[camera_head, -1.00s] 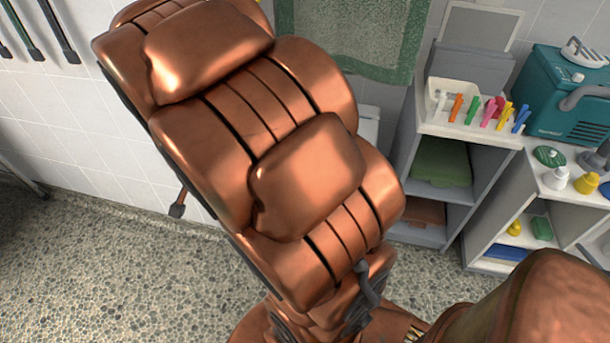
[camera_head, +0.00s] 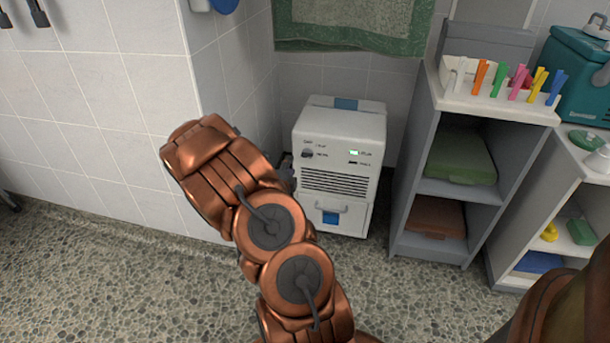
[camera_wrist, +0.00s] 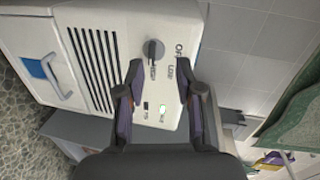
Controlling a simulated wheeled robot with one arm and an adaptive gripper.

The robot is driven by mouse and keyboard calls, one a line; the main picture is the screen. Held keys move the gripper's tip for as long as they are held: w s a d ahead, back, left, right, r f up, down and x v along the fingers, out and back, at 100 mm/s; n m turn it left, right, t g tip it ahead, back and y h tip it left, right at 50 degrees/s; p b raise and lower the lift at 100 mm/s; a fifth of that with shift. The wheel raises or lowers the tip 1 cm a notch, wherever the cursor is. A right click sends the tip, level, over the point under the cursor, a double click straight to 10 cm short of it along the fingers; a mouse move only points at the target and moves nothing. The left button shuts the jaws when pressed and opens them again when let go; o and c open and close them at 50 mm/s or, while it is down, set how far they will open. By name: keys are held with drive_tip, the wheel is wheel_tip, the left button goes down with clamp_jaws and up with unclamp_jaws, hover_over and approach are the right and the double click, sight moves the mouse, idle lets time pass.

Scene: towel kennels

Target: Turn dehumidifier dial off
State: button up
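The white dehumidifier (camera_head: 340,130) stands on the floor against the wall, its front panel facing me. Its dark dial (camera_head: 307,153) is at the panel's upper left, with a green light (camera_head: 354,153) lit to the right. In the wrist view the panel appears turned sideways. There the dial (camera_wrist: 152,50) has a dark grip lying roughly up-down, and an "OFF" label is to its right. My gripper (camera_wrist: 157,66) is open, its fingertips at either side of the dial's lower end, with no clear contact. In the head view my gripper (camera_head: 286,172) is mostly hidden behind my arm.
A grey shelf unit (camera_head: 402,190) with folded towels stands just right of the dehumidifier, topped by a tray of coloured clips. A tiled wall corner (camera_head: 215,90) is close on the left. A green towel (camera_head: 350,25) hangs above. The pebbled floor in front is clear.

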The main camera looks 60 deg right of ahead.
sight(306, 157)
drive_tip(key=shift+w+d+f+m+h+b, duration=0.1)
drive_tip(key=shift+d+f+m+h+b, duration=0.4)
drive_tip(key=shift+d, duration=1.15)
drive_tip(key=shift+d+f+n+h+b, duration=0.1)
drive_tip(key=shift+d+f+h+b, duration=0.3)
drive_tip(key=shift+d+b, duration=1.05)
drive_tip(key=shift+w+d+f+m+h+b, duration=0.2)
drive_tip(key=shift+d+f+b, duration=0.5)
drive_tip(key=shift+d, duration=1.1)
drive_tip(key=shift+s, duration=0.15)
clamp_jaws()
